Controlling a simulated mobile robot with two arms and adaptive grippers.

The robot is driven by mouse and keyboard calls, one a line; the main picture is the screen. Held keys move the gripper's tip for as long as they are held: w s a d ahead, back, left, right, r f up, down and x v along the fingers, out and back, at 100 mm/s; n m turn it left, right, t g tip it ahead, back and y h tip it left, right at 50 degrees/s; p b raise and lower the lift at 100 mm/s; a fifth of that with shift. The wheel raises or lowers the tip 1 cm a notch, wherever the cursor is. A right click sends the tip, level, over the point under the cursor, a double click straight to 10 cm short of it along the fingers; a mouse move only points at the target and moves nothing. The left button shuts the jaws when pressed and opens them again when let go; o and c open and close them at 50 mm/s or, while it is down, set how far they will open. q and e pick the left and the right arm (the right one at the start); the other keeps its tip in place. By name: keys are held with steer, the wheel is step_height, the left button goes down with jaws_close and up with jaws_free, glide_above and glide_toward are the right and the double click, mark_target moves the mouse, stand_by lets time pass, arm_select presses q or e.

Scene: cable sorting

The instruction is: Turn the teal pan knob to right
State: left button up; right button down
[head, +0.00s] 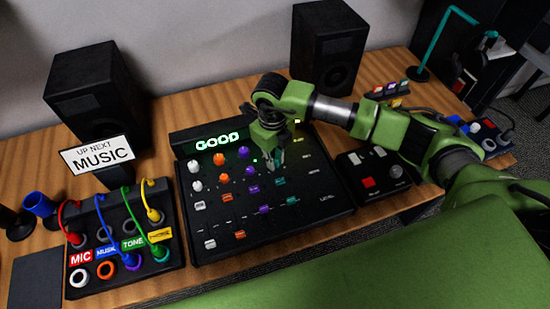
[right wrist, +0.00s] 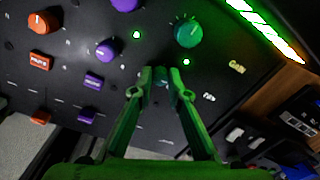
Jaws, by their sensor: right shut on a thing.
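The mixer panel (head: 320,205) lies on the table with columns of white, orange, purple and teal controls. The teal pan knob (right wrist: 161,82) shows small and partly hidden between my right fingertips in the right wrist view. My right gripper (head: 276,165) reaches down onto the teal column from above; in the right wrist view its fingers (right wrist: 166,77) are closed around this knob. A larger teal knob (right wrist: 188,32) sits just beyond, apart from the fingers. The pan knob's pointer cannot be made out. My left gripper is not in view.
The panel's display (head: 218,143) reads GOOD. Purple knobs (right wrist: 106,50) stand beside the teal column. A cable box (head: 125,245) with coloured plugs is at left, a small button box (head: 372,176) at right. Two black speakers (head: 328,45) stand behind.

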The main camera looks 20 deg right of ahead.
steer(key=c, duration=1.9)
jaws_free()
steer(key=r, duration=1.2)
steer(key=shift+s+a, duration=0.1)
steer(key=shift+a, duration=0.15)
